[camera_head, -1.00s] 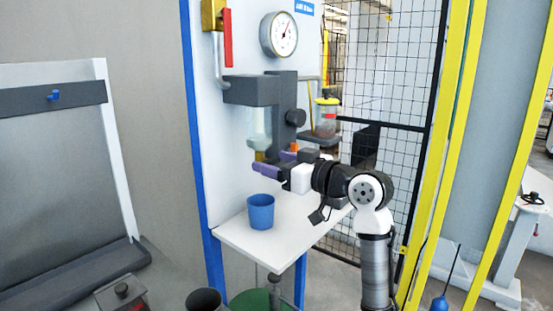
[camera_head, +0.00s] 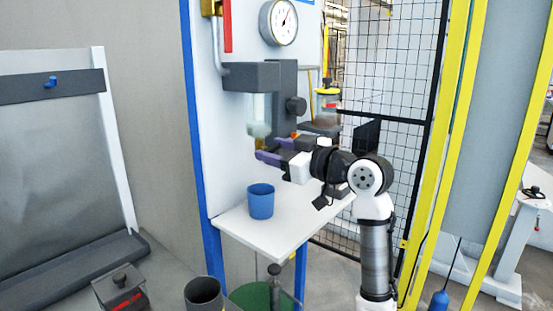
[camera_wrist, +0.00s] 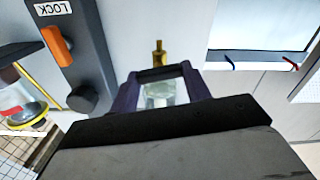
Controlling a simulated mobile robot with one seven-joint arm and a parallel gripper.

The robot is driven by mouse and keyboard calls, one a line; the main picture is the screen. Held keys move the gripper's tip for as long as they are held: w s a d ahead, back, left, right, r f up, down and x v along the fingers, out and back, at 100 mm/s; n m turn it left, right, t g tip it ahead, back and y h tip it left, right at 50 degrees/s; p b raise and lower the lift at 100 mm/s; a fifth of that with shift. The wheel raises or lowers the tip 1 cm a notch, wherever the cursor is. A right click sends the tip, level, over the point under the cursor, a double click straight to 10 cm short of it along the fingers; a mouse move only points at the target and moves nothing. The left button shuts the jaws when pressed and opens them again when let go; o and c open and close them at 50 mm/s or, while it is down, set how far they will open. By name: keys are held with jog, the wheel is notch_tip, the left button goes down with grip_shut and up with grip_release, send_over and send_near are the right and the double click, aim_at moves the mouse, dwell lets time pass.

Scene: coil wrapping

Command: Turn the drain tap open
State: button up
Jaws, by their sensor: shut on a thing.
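The drain tap is the small brass fitting (camera_wrist: 159,56) just beyond my fingertips in the wrist view, below the clear bowl of the filter unit. My gripper (camera_wrist: 160,72) has its purple fingers closed in at the tips, at the base of this brass piece. The clear bowl (camera_wrist: 160,94) shows between the fingers. In the head view my gripper (camera_head: 266,157) is just under the bowl (camera_head: 259,115), and its fingers and body hide most of the tap. I cannot tell how far the tap is turned.
A blue cup (camera_head: 261,202) stands on the white shelf (camera_head: 283,231) below my gripper. An orange lever (camera_wrist: 56,45) beside a LOCK label is left in the wrist view. A mesh fence (camera_head: 392,90) stands to the right.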

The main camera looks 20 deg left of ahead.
jog(key=shift+n+b, duration=0.45)
jog(key=shift+n, duration=0.65)
jog(key=shift+c, duration=0.2)
jog(key=o, duration=1)
jog(key=b+v, duration=0.2)
jog(key=v, duration=1.2)
jog(key=shift+b, duration=0.35)
jog(key=shift+a, duration=0.1)
